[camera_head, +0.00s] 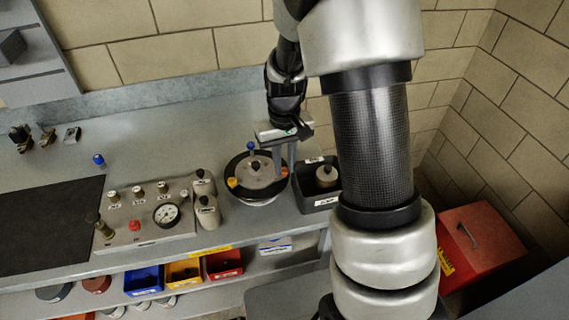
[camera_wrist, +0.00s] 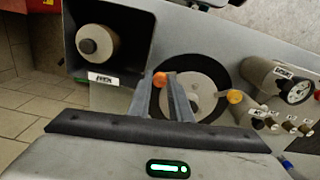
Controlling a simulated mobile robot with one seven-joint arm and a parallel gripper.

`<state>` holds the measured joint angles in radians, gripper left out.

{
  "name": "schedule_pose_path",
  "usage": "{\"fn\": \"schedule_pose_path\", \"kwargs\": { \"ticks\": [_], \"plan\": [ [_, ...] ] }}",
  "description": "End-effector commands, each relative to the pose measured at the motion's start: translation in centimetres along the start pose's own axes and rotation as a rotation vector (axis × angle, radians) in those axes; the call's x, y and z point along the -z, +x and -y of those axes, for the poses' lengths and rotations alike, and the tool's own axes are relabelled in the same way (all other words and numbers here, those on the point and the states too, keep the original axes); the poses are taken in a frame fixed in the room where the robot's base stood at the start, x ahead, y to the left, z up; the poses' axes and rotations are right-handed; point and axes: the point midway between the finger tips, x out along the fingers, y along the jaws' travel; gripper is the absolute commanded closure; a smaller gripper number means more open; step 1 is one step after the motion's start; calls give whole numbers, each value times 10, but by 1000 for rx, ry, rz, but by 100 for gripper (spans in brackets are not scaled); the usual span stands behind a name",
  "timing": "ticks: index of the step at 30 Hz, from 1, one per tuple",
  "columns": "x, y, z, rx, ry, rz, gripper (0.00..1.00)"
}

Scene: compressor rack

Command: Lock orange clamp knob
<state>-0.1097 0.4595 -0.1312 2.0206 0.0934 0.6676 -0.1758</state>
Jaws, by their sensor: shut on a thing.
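A round pot with a black ring and a grey lid (camera_head: 262,170) stands at the bench front; its lid also shows in the wrist view (camera_wrist: 205,92). My gripper (camera_head: 284,172) reaches down at the lid's right edge. In the wrist view my gripper (camera_wrist: 160,76) is shut on an orange clamp knob (camera_wrist: 160,79), which shows between the fingertips. A second orange knob (camera_head: 232,182) sits free on the left of the ring; it also shows in the wrist view (camera_wrist: 235,96). A blue knob (camera_head: 250,145) is at the back of the ring. The fingers partly hide the lid.
A dark bin (camera_head: 318,203) holding a pale cylinder stands right beside the pot. A gauge panel (camera_head: 150,215) with valves and two grey bottles is on the left. A black mat (camera_head: 45,235) lies further left. The bench behind is mostly clear.

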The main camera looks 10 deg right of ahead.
Motion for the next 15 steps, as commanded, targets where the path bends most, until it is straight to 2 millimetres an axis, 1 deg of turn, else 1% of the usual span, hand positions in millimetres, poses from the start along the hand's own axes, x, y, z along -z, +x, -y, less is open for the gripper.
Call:
{"fn": "schedule_pose_path", "kwargs": {
  "ticks": [15],
  "plan": [
    [1, -2, 1, 0, 484, -2, 100]
  ]
}}
